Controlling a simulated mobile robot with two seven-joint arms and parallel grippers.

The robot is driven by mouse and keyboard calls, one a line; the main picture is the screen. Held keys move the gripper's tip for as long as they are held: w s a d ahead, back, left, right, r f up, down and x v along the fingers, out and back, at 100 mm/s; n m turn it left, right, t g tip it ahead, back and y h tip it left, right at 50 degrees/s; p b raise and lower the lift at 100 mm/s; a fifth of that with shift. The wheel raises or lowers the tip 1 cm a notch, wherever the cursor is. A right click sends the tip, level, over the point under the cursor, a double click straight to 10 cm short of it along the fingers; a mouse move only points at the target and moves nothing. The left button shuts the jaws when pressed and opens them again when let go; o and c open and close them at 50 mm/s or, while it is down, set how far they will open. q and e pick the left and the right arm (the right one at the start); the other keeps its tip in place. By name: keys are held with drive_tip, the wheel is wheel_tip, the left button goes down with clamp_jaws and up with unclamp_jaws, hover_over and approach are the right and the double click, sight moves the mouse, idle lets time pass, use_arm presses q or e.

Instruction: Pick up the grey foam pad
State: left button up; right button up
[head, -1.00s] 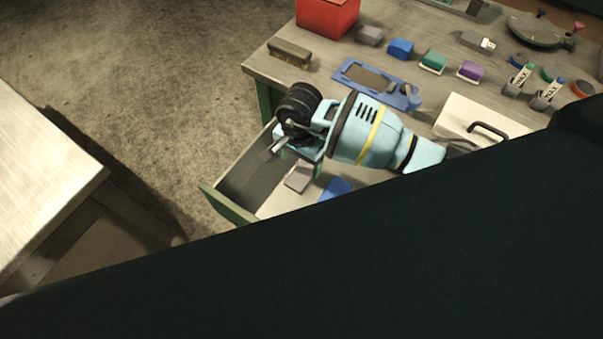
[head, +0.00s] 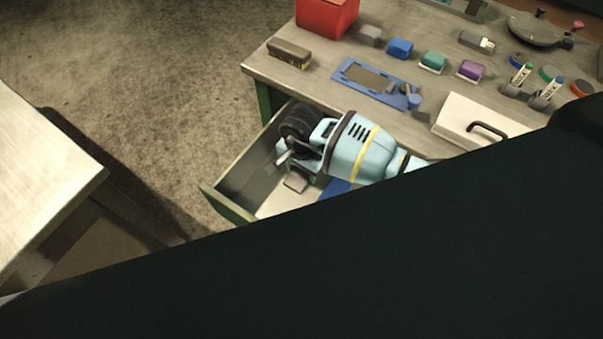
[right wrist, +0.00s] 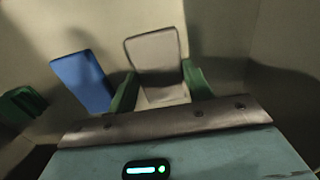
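The grey foam pad (head: 297,182) lies flat in the open drawer (head: 229,205), beside a blue pad (head: 336,188). My right gripper (head: 290,160) is low in the drawer, just above the grey pad. In the right wrist view the grey pad (right wrist: 153,65) shows between and beyond the two green fingertips of my right gripper (right wrist: 160,86), which stand apart. No grip on the pad shows. The blue pad (right wrist: 83,80) lies to the left of the fingers there. My left gripper is not in view.
The drawer's walls close in around my right gripper. Above it, the workbench (head: 300,85) holds a brush (head: 289,53), a blue tray (head: 372,83), a red box (head: 326,14), a white box (head: 470,125) and small coloured blocks. Another table (head: 45,170) stands left.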

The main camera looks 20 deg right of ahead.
sight(302, 174)
drive_tip(key=shift+c, duration=1.4)
drive_tip(key=shift+r, duration=0.1)
drive_tip(key=shift+r, duration=0.6)
wheel_tip(302, 174, up, 2)
drive_tip(key=shift+s+d+r, duration=0.1)
drive_tip(key=shift+r, duration=0.1)
drive_tip(key=s+d, duration=0.1)
drive_tip(key=s, duration=0.4)
drive_tip(key=s+d, duration=0.1)
drive_tip(key=s, duration=0.4)
drive_tip(key=s+d+r, duration=0.1)
drive_tip(key=s, duration=0.4)
drive_tip(key=shift+s+r, duration=0.1)
drive_tip(key=shift+s, duration=0.2)
